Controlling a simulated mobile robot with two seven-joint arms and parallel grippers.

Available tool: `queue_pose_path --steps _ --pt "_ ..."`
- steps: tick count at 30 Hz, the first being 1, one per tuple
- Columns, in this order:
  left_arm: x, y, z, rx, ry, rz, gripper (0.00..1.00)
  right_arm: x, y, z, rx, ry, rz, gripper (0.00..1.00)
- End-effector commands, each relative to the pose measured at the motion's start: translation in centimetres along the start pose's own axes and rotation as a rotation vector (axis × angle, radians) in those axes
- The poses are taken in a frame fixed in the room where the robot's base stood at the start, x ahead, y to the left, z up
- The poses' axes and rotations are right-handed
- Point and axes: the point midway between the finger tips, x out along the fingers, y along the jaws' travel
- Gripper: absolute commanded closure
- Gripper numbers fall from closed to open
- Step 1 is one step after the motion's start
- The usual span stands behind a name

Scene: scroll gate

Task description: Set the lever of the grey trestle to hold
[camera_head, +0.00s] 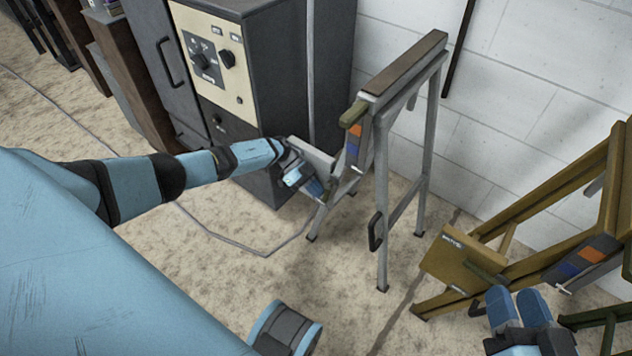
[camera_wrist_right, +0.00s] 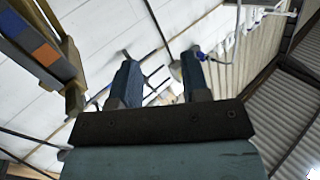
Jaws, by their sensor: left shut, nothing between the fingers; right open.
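The grey trestle (camera_head: 388,190) stands upright in the middle of the head view, by the white wall. A stubby olive-green bar (camera_head: 353,114), which looks like its lever, sticks out at the near end of its top beam. Below it is a plate with an orange patch (camera_head: 354,130) above a blue patch (camera_head: 352,150). I cannot read any hold mark. My left gripper (camera_head: 316,189) is shut and empty, low beside the trestle's left side, below the bar and apart from it. My right gripper (camera_head: 516,303) is open and empty at lower right; its fingers also show in the right wrist view (camera_wrist_right: 158,85).
A yellow trestle (camera_head: 530,215) with an orange and blue plate (camera_head: 582,262) stands at right, close to my right gripper. A dark cabinet with a cream control panel (camera_head: 212,62) stands behind my left arm. A cable (camera_head: 225,238) lies on the speckled floor.

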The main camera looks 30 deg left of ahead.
Motion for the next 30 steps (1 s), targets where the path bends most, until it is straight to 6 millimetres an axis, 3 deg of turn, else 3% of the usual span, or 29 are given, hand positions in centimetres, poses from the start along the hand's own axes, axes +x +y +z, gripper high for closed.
queue_pose_path --steps 5,18,22,30 --pt "-0.6 0.1 -1.6 0.003 0.003 0.005 1.0 -0.2 -0.3 -1.1 0.008 0.025 0.004 0.57" --pt "-6.3 0.1 -10.5 0.004 0.0 0.001 1.0 -1.4 -1.5 -8.6 -0.006 0.274 0.026 0.57" --pt "-7.9 0.1 -13.0 0.004 0.0 0.002 1.0 -1.5 -1.0 -8.4 -0.017 0.248 0.053 0.57" --pt "-10.1 0.0 -16.5 0.001 0.0 -0.001 1.0 -1.6 0.7 -5.1 -0.03 0.088 0.116 0.57"
